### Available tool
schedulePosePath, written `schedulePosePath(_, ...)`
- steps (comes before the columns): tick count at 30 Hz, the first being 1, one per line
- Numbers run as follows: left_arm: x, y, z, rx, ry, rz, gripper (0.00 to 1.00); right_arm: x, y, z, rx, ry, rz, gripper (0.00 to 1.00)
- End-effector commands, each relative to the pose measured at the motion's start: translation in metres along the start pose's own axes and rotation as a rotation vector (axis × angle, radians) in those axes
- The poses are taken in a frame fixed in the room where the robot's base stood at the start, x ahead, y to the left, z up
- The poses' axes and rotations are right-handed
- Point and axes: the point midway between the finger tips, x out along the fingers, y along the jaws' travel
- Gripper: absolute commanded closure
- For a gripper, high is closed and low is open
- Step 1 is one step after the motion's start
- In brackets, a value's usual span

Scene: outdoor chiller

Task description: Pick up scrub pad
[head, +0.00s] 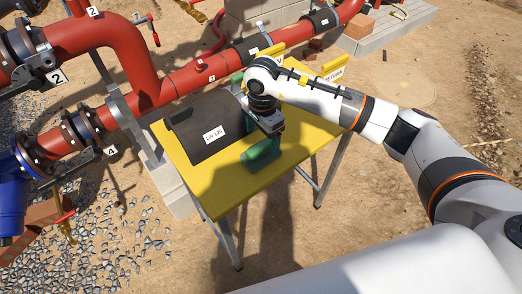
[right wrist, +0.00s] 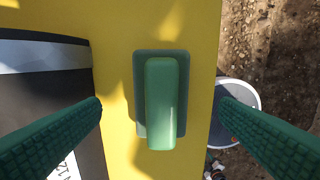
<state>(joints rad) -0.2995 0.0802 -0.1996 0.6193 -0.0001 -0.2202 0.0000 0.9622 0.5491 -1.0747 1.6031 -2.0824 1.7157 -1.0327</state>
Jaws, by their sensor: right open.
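The scrub pad (head: 262,157) is a green block with a raised grip, lying on the yellow table (head: 225,204) near its front edge. In the right wrist view the scrub pad (right wrist: 160,95) lies flat, with its long grip running up and down the picture. My right gripper (head: 270,126) is above the pad and points down. Its green ribbed fingers are spread wide in the right wrist view, one on each side of the pad, with gaps to it. Nothing is held. My left gripper is not in view.
A dark curved shell labelled DN 125 (head: 205,130) lies left of the pad, close to the left finger in the wrist view. Red pipes (head: 110,40) run behind the table. A yellow RETURN sign (head: 331,77) stands at the back right. The table's front part is bare.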

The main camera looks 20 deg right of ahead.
Motion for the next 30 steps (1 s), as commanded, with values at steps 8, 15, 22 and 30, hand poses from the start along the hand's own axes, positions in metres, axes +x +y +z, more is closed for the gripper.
schedulePosePath(8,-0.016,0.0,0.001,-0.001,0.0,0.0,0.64,0.037,-0.002,-0.006,0.001,0.002,-0.005,0.15)
schedulePosePath(15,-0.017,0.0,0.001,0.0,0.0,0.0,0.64,0.051,-0.002,-0.005,0.0,0.001,-0.001,0.15)
schedulePosePath(22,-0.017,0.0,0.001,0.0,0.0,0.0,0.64,0.051,-0.001,-0.006,0.0,0.001,0.0,0.3)
schedulePosePath(30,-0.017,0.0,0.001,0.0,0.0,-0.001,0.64,0.051,-0.001,-0.006,0.0,0.001,0.0,0.65)
